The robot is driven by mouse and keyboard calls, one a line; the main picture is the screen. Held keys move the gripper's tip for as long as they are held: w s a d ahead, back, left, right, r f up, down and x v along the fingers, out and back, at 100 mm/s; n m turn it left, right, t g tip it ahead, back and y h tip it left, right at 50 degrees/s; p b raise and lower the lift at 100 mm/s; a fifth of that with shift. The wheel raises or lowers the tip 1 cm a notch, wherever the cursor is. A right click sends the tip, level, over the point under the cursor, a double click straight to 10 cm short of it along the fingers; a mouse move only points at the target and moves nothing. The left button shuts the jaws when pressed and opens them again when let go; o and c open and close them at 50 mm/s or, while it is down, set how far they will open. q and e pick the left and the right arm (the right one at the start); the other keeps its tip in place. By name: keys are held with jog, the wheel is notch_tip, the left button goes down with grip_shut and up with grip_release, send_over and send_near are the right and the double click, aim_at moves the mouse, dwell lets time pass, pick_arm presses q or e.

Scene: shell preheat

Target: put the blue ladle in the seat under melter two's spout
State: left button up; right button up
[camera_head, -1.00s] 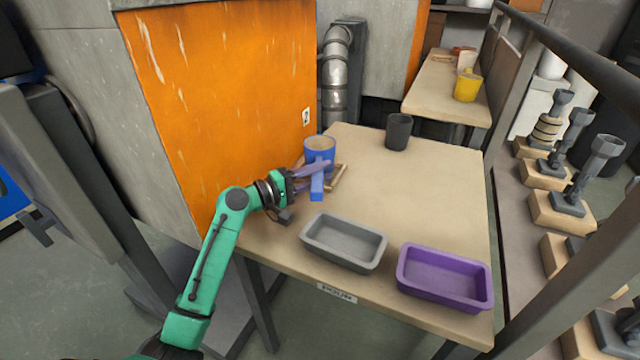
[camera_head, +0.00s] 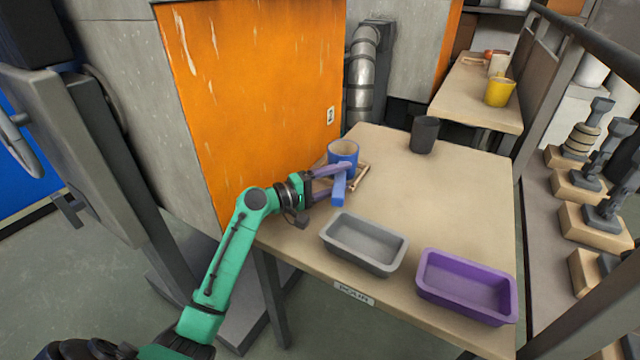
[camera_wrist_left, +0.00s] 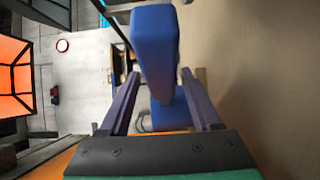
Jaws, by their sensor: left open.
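The blue ladle (camera_head: 343,151) stands upright at the left edge of the table, beside the orange melter marked 2 (camera_head: 250,90). Its cup is at a light wooden frame-like seat (camera_head: 362,179), which is partly hidden by the ladle and gripper. Its blue handle (camera_head: 338,190) points toward the front. My left gripper (camera_head: 341,179) is open, with one purple finger on each side of the handle. In the left wrist view, the handle (camera_wrist_left: 155,45) lies between the spread fingers (camera_wrist_left: 158,95). I cannot make out the melter's spout. My right gripper is not in view.
A grey tray (camera_head: 328,240) and a purple tray (camera_head: 425,292) lie on the table's front part. A dark cup (camera_head: 424,135) stands at the back. The table's middle (camera_head: 435,195) is clear. A yellow cup (camera_head: 499,91) is on a farther table.

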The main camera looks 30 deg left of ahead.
pick_arm(q)
jog(key=v, duration=1)
jog(key=shift+s+a, duration=0.1)
jog(key=shift+s, duration=0.05)
jog(key=shift+s+a, duration=0.25)
jog(key=shift+s, duration=0.1)
